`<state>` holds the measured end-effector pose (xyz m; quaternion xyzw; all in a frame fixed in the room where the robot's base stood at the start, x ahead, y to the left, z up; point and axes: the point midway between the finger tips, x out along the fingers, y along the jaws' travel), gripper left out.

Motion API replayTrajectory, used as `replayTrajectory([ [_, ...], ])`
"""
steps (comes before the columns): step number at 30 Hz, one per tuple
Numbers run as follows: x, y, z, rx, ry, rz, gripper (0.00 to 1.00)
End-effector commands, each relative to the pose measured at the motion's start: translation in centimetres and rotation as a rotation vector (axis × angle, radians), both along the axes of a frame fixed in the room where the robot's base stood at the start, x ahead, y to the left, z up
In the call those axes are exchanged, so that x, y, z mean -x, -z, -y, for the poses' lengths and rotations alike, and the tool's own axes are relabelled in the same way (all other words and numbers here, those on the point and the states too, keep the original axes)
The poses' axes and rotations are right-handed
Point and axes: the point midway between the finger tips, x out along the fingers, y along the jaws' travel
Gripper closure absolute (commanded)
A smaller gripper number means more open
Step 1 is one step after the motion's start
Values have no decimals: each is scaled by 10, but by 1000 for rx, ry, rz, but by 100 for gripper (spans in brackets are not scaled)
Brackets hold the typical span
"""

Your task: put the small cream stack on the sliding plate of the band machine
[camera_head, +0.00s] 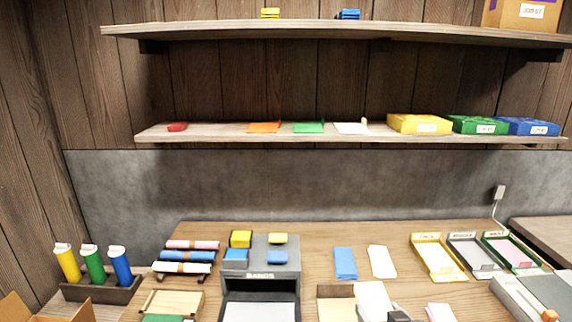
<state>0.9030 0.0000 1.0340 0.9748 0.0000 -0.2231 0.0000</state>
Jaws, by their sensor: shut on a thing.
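The band machine (272,257) is a dark grey block on the table, marked BANDS, with a pale sliding plate (260,312) low in its front opening. My gripper (396,314) shows only as a dark piece at the bottom edge, right of the machine. It is shut at the edge of a small cream stack (372,298), which overlaps a brown board in the picture. The stack is apart from the plate, to its right. The fingertips and the stack's lower end are cut off. Another cream stack (382,261) lies farther back beside a blue stack (345,263).
Yellow and blue blocks sit on the machine's top. Rolls (185,256) and a wooden tray (172,303) stand to its left. A pink-white stack (440,312) lies right of my gripper, with labelled trays (438,258) behind. Shelves (330,133) hang above the table.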

Motion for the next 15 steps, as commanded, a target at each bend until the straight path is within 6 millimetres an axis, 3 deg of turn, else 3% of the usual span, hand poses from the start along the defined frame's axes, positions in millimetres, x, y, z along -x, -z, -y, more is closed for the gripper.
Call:
replayTrajectory([
  [7,-10,-20,0,0,-1,5,82],
  [15,11,21,2,0,2,-4,82],
])
